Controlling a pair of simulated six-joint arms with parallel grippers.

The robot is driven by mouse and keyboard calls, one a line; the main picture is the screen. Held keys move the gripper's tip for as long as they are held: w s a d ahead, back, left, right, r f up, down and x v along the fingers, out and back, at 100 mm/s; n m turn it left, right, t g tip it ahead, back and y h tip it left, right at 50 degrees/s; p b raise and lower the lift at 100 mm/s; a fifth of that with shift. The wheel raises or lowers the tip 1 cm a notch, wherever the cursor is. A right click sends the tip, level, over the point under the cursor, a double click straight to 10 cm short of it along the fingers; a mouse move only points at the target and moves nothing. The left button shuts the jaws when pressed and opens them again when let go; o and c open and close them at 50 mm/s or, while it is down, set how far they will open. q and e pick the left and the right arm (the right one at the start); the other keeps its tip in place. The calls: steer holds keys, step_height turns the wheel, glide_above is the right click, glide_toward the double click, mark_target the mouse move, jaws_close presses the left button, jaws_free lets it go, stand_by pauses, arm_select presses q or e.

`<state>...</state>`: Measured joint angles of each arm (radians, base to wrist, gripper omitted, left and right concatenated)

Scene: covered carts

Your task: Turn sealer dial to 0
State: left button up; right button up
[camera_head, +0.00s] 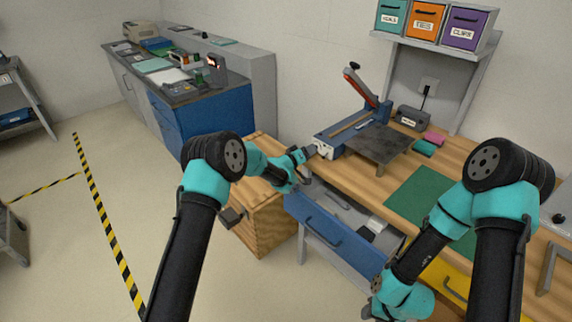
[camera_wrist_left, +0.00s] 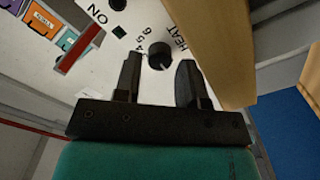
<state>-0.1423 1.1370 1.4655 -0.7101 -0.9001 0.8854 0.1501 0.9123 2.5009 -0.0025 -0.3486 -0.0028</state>
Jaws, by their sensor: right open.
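The sealer (camera_head: 352,128) is a blue bench device with a raised red lever, standing at the left end of the wooden bench. Its white front panel (camera_wrist_left: 140,22) carries "ON", "HEAT" and some numbers. The small black dial (camera_wrist_left: 160,54) sits on that panel. My left gripper (camera_head: 312,150) is at the sealer's front panel. In the left wrist view its two black fingers (camera_wrist_left: 160,75) are apart, with the dial in line with the gap just beyond the tips. I see no contact. The dial's setting cannot be read. My right arm hangs low at the bench front; its fingers are hard to make out.
A grey plate (camera_head: 380,142) extends from the sealer. A green mat (camera_head: 420,198) lies on the bench. An open blue drawer (camera_head: 330,232) juts out below, beside a wooden crate (camera_head: 262,215). Labelled bins (camera_head: 425,22) stand on a shelf above.

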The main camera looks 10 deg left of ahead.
arm_select(q)
steer(key=v, duration=1.6)
steer(key=shift+s, duration=0.1)
steer(key=s+a+f+n+g+y, duration=0.1)
steer(key=s+a+f+g+y, duration=0.35)
steer(key=s+f, duration=0.65)
steer(key=s+a+f+g+y, duration=0.3)
steer(key=s+a+f+g, duration=0.15)
steer(key=s+f, duration=0.7)
steer(key=s+a+g, duration=0.1)
steer(key=s+g, duration=0.2)
steer(key=s, duration=1.3)
steer(key=shift+a+g, duration=0.3)
steer(key=shift+a, duration=0.1)
steer(key=shift+y, duration=0.35)
